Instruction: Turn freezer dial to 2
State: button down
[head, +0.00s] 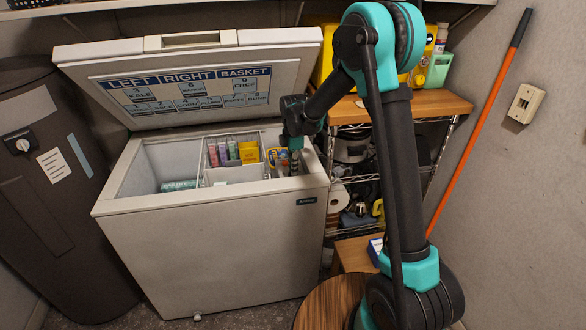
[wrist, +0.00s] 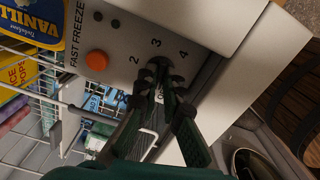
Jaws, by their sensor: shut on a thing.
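The chest freezer (head: 210,245) stands with its lid (head: 200,90) raised. In the wrist view, the freezer dial (wrist: 159,64) is a small dark knob on a light panel (wrist: 190,25) with printed numbers 2, 3 and 4 visible around it. My gripper (wrist: 160,82) has its two dark fingers closed on the dial from either side. The fingers hide much of the knob, and I cannot tell which number it points to. In the head view my gripper (head: 292,158) reaches down inside the freezer's right end, where the dial cannot be made out.
An orange FAST FREEZE button (wrist: 96,60) sits beside the dial. A wire basket (wrist: 62,108) and a vanilla tub (wrist: 38,22) are close by. In the head view, a shelf rack (head: 440,103) stands right of the freezer and a dark bin (head: 60,220) left.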

jog(key=m, duration=0.4)
jog(key=shift+m, duration=0.3)
jog(key=m, duration=1)
jog(key=shift+m, duration=0.4)
jog(key=m, duration=0.4)
jog(key=shift+m, duration=0.4)
jog(key=c, duration=1.7)
grip_release()
